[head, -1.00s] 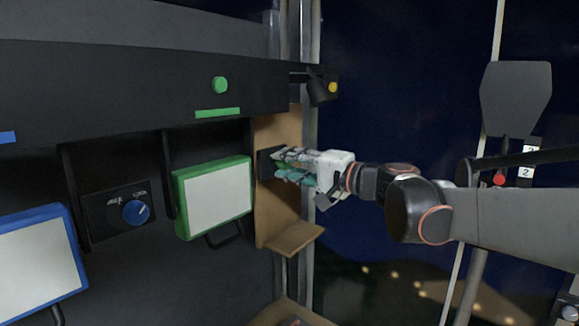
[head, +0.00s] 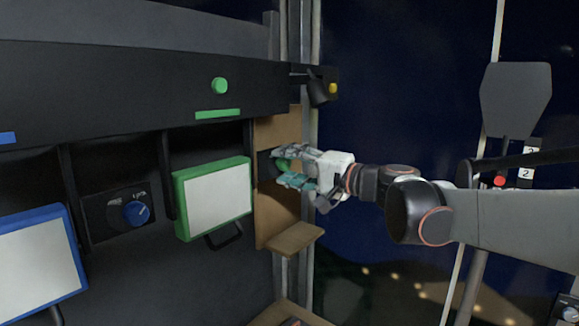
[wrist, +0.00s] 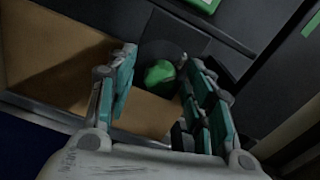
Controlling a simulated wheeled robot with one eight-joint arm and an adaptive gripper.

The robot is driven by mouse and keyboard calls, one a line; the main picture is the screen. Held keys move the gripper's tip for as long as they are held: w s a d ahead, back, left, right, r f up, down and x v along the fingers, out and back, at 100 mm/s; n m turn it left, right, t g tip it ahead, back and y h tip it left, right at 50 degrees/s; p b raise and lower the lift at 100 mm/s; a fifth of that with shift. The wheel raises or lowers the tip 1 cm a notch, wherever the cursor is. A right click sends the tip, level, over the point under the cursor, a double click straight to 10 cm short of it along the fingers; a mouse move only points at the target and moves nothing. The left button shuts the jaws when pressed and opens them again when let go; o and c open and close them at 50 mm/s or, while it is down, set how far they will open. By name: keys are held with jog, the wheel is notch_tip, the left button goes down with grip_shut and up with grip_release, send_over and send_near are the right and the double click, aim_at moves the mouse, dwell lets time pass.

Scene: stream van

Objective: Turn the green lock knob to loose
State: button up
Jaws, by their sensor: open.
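The green lock knob (wrist: 160,74) sits on a dark plate (wrist: 178,44) on the wooden panel, and shows in the wrist view ahead of my gripper (wrist: 160,98). In the head view a bit of the green knob (head: 282,164) shows between the fingers. My gripper (head: 282,166) is open, with one teal-padded finger on each side of the knob. I cannot tell whether the fingers touch it. The knob's pointer and its markings are too dark and small to read.
A green-framed panel (head: 214,198) hangs just left of the knob. A wooden ledge (head: 290,238) juts out below. A blue knob (head: 136,213) and a blue-framed panel (head: 40,265) are farther left.

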jog(key=shift+d, duration=0.1)
jog(key=v, duration=1.2)
jog(key=shift+f, duration=0.1)
